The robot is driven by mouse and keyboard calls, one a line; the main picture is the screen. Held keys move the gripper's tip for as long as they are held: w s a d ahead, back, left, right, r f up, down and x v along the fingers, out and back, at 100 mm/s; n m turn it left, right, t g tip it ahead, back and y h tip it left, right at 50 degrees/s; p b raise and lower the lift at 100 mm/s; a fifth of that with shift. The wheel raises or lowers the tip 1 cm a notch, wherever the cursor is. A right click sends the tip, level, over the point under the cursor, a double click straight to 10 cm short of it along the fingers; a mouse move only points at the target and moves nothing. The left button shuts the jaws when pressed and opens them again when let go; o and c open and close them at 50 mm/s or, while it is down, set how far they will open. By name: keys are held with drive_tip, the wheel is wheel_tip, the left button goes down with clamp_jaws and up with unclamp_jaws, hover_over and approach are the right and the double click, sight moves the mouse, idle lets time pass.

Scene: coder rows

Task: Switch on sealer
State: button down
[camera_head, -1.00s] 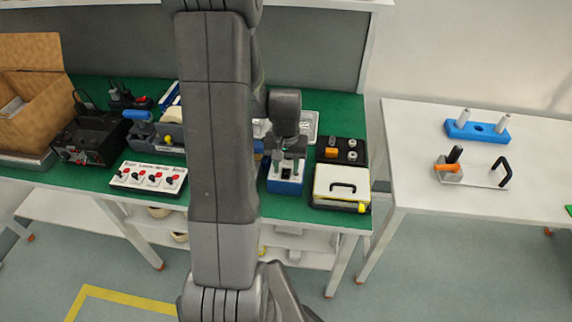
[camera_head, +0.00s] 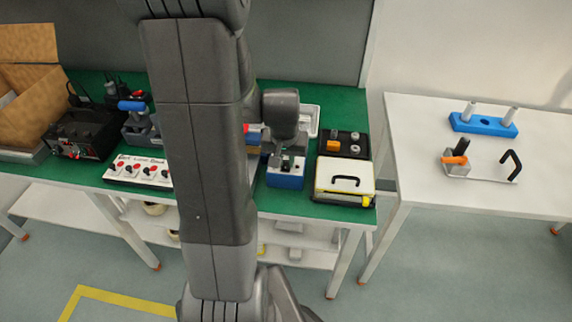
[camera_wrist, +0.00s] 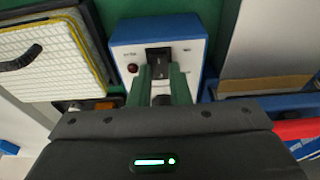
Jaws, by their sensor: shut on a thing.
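A blue box (camera_head: 286,181) with a pale top stands at the front of the green bench, below my gripper (camera_head: 287,160). In the wrist view this box (camera_wrist: 195,50) shows a black rocker switch (camera_wrist: 158,53) and a dark red lamp (camera_wrist: 132,68); its labels are too small to read. My gripper (camera_wrist: 162,72) has its two green fingers at the lower part of the switch, one on each side, and looks shut on it. The fingertips partly hide the switch, and I cannot tell its position. A device with a blue handle (camera_head: 131,106) stands further left, partly behind my arm.
A yellow-edged white case (camera_head: 344,178) with a black handle is close right of the blue box. A white panel with several red-and-black knobs (camera_head: 140,170) lies left. A black unit (camera_head: 80,132) and a cardboard box (camera_head: 28,85) stand beyond. A white table (camera_head: 470,200) is at right.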

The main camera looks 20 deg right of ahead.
idle(0.3)
drive_tip(key=c, duration=1.3)
unclamp_jaws()
drive_tip(key=shift+c, duration=0.2)
drive_tip(key=shift+r, duration=0.1)
drive_tip(key=p+v, duration=0.1)
drive_tip(key=v, duration=1.2)
drive_tip(key=shift+s+a+r, duration=0.15)
drive_tip(key=shift+s+r, duration=0.1)
drive_tip(key=shift+s, duration=0.05)
drive_tip(key=shift+f, duration=0.1)
drive_tip(key=b+x, duration=0.1)
drive_tip(key=x, duration=1.2)
drive_tip(key=shift+w+f, duration=0.25)
drive_tip(key=shift+f, duration=0.05)
drive_tip(key=shift+r, duration=0.1)
